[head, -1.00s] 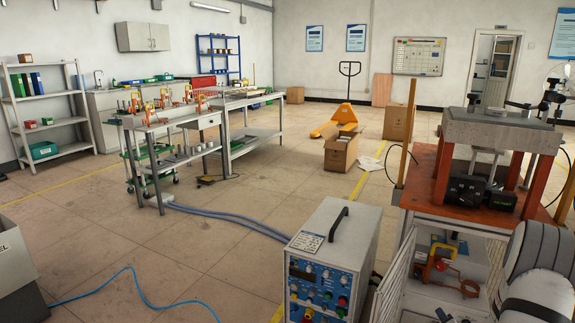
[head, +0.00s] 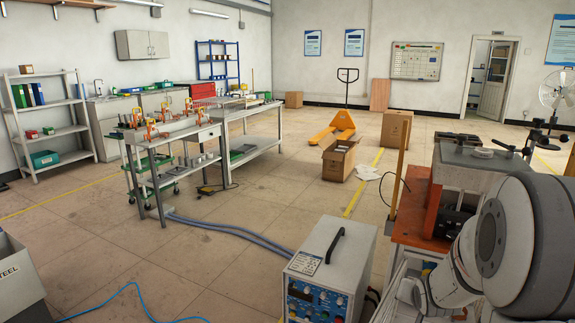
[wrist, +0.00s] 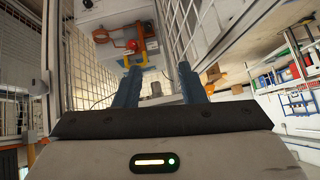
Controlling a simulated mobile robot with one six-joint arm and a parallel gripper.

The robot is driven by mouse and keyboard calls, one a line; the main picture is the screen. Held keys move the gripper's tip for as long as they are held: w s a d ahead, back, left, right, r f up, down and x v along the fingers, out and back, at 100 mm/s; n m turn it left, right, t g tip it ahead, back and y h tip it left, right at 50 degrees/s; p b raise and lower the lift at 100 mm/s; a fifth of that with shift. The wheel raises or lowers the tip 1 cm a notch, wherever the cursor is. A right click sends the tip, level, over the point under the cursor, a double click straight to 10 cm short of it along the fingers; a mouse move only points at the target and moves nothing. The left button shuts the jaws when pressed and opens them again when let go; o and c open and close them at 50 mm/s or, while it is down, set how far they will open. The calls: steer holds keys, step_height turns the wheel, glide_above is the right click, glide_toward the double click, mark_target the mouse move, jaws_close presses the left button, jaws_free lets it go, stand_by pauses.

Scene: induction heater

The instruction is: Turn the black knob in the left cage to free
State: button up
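In the wrist view my gripper (wrist: 159,68) is open, its two blue fingers apart with nothing between them. It points into a space between white wire-mesh panels (wrist: 86,72), which look like cage walls or doors. Ahead of the fingers are an orange bracket (wrist: 149,46) and a small red part (wrist: 131,45) beside it. A small dark part (wrist: 101,36) sits left of them on a pale surface; I cannot tell whether it is the black knob. In the head view my arm covers most of the cage below the orange bench (head: 408,213), and my gripper is hidden.
A white control box (head: 328,262) with a black handle stands left of the bench. Bluish hoses (head: 220,228) run behind it across the floor. A wooden post (head: 401,160) rises at the bench's left edge. A workbench (head: 190,131) stands farther left.

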steer(key=s+a+r+n+g+y+p, duration=0.1)
steer(key=s+a+r+n+g+p, duration=0.1)
steer(key=s+a+r+p, duration=0.3)
steer(key=s+a+r+n+g+y+p, duration=0.1)
steer(key=s+a+r+n+g+p, duration=0.2)
steer(key=s+a+r+p, duration=0.3)
steer(key=s+a+r+n, duration=0.1)
steer(key=s+a+r, duration=0.4)
steer(key=s+r, duration=0.5)
steer(key=shift+s+a+r+g+y, duration=0.2)
steer(key=shift+s+a+g+y, duration=0.1)
steer(key=shift+s, duration=0.1)
